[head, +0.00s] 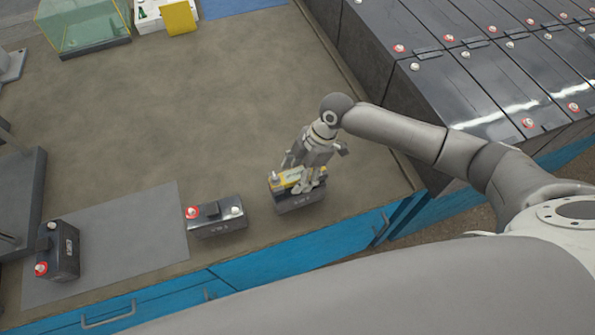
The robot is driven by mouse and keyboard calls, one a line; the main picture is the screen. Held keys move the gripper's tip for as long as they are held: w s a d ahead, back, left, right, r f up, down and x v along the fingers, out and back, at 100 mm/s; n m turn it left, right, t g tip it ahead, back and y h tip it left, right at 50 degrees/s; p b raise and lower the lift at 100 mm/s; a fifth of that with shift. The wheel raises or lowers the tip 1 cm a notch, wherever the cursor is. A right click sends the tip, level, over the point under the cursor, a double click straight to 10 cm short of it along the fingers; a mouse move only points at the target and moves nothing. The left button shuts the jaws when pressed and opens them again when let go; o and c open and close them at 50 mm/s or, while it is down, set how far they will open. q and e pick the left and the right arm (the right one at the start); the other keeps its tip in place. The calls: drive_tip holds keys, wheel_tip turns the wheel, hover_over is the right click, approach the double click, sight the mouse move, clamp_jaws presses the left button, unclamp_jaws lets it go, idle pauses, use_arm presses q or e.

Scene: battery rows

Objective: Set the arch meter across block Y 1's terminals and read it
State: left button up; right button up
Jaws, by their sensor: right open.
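My right gripper (304,177) is open, pointing down over a dark block (299,203) near the bench's front edge. A yellow piece (285,177), probably the arch meter, lies across the top of this block between or just beside the fingers. The fingers partly hide it and the block's terminals, so I cannot tell if it touches both. A second dark block (217,229) with a red and a white terminal stands to the left. A third dark block (60,250) stands at the far left. The block labels are too small to read. My left gripper is not in view.
A grey mat (120,240) lies on the bench top (170,110). A glass-sided box (85,25) and a yellow item (179,17) stand at the back. Rows of large dark batteries (480,80) fill the right. The bench middle is clear.

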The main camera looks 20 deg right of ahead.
drive_tip(key=v, duration=1.2)
